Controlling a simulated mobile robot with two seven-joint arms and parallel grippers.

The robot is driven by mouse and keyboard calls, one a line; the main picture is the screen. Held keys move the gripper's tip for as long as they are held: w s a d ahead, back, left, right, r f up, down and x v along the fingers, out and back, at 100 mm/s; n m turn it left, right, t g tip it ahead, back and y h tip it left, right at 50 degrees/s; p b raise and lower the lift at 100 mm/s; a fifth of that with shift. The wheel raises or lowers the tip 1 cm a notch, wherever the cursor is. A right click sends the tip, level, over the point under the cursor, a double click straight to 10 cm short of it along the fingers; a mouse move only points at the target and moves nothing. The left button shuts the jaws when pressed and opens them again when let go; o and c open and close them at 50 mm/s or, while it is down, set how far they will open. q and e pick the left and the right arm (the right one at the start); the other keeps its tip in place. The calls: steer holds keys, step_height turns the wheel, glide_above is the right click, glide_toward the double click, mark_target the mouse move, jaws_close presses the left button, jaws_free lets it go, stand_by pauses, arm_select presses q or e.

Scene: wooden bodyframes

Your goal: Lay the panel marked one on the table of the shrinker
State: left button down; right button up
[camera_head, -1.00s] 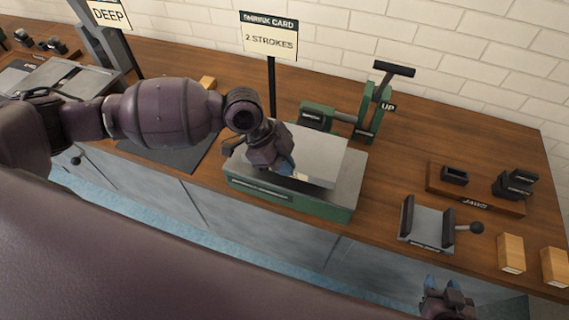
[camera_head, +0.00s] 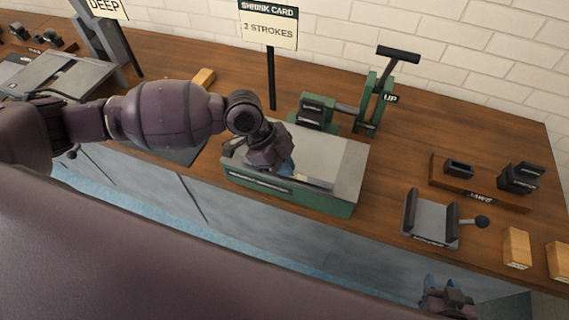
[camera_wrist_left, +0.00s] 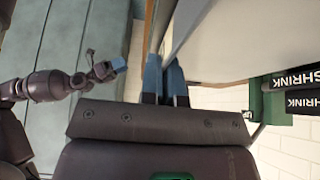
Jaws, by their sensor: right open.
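The panel (camera_head: 318,152), a thin flat grey sheet, lies level over the table of the green shrinker (camera_head: 349,183). It looks on or very close to the table; I cannot tell whether it touches. No mark on it is readable. My left gripper (camera_head: 287,168) is at the panel's front edge, its blue fingers (camera_wrist_left: 166,78) shut on that edge. In the left wrist view the panel (camera_wrist_left: 215,40) extends away from the fingers. My right gripper (camera_head: 443,284) is open and empty, low in front of the bench.
The shrinker's lever (camera_head: 392,75) stands up beside an "UP" label, behind its table. A sign reading "2 STROKES" (camera_head: 268,28) stands behind. To the right are a vise-like fixture (camera_head: 430,220), a jaws tray (camera_head: 480,190) and wooden blocks (camera_head: 517,247).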

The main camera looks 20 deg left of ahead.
steer(key=shift+w+a+r, duration=0.15)
steer(key=shift+w+r, duration=0.5)
steer(key=shift+r, duration=0.15)
steer(key=shift+s+f, duration=0.1)
arm_select(q)
steer(key=shift+p, duration=0.3)
arm_select(e)
steer(key=shift+s+f, duration=0.15)
steer(key=shift+s, duration=0.35)
arm_select(q)
steer(key=shift+f, duration=0.1)
arm_select(e)
steer(key=shift+w, duration=0.15)
steer(key=shift+w+r, duration=0.45)
steer(key=shift+r, duration=0.1)
